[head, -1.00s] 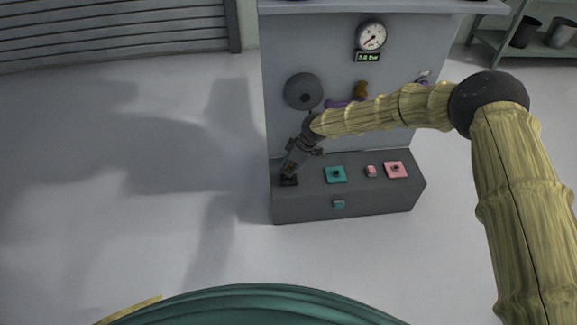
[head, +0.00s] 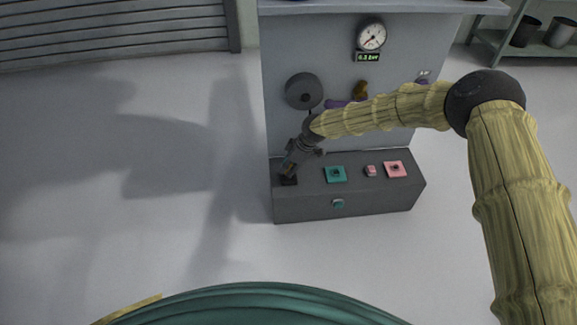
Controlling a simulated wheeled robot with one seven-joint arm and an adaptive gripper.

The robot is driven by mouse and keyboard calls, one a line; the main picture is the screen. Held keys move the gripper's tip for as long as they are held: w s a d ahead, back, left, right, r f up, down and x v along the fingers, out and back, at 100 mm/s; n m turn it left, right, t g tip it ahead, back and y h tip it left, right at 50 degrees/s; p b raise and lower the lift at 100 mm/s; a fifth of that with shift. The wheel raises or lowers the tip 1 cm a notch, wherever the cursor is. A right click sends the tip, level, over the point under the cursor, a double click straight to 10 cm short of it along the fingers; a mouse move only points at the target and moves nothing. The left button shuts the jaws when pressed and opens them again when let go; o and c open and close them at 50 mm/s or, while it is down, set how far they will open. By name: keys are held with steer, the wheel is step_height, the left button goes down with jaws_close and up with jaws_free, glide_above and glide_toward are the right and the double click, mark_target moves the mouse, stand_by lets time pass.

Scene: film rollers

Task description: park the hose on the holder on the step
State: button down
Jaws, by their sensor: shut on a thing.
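The grey step (head: 345,207) stands on the floor against the upright panel. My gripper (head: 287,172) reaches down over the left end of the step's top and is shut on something. The thing held is small and mostly hidden by the fingers; I cannot make out the hose clearly. A dark square block (head: 289,181) sits on the step right under the fingertips; whether the held thing touches it I cannot tell. A teal square holder (head: 335,174) and a pink square holder (head: 396,169) lie further right on the step, with a small pink piece (head: 371,171) between them.
The panel (head: 300,40) carries a round gauge (head: 371,36), a green display (head: 367,57), a dark disc (head: 303,91), and purple and brown parts behind my arm. The floor left is clear.

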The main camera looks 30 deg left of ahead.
steer(key=shift+f, duration=0.35)
steer(key=c, duration=1.1)
jaws_free()
